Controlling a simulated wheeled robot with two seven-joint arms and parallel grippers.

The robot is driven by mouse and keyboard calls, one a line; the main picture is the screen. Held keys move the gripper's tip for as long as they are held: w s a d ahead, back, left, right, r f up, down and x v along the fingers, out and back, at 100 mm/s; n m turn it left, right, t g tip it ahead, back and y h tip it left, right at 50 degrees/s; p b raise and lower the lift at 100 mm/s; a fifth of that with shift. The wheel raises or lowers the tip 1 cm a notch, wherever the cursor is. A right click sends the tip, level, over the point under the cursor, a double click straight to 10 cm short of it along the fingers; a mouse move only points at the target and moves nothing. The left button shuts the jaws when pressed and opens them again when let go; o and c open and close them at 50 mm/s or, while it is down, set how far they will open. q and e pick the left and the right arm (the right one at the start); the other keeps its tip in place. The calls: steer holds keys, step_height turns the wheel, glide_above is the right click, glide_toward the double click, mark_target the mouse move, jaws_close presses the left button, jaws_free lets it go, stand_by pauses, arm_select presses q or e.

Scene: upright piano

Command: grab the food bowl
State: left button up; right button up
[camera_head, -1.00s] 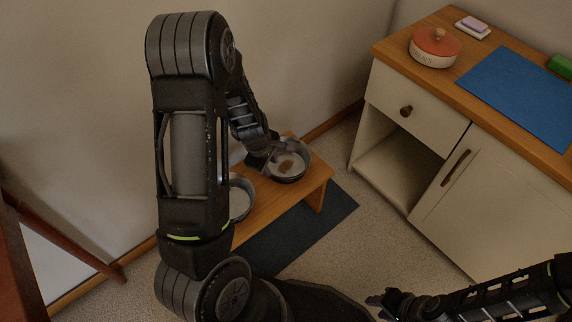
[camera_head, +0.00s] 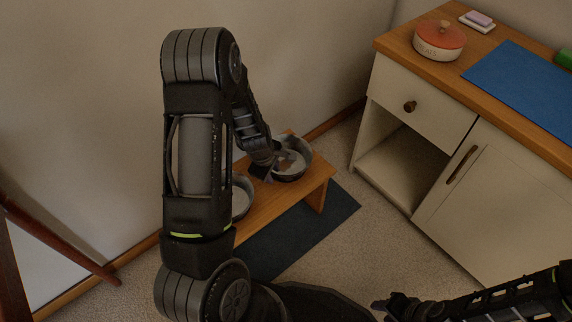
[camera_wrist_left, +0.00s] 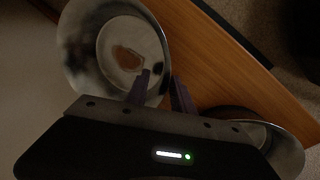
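The food bowl (camera_head: 303,171) is a metal bowl with a patch of brown food inside, standing at the right end of a low wooden stand (camera_head: 318,183). It also shows in the left wrist view (camera_wrist_left: 84,75). My left gripper (camera_wrist_left: 160,76) is at the bowl's rim. Its fingers are apart, one inside the bowl and one outside, with the rim between them; I cannot tell whether they touch it. In the head view the left wrist partly hides the bowl. My right gripper (camera_head: 382,304) is low in the head view, away from the bowl, its fingers unclear.
A second metal bowl (camera_head: 243,199) stands on the stand, partly behind my left arm; it also shows in the wrist view (camera_wrist_left: 287,148). A dark mat (camera_head: 300,235) lies in front. A cabinet (camera_head: 420,125) with a treats jar (camera_head: 440,42) stands at right. The wall is close behind.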

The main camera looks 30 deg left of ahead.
arm_select(q)
steer(key=shift+c, duration=0.6)
jaws_close()
stand_by(1.2)
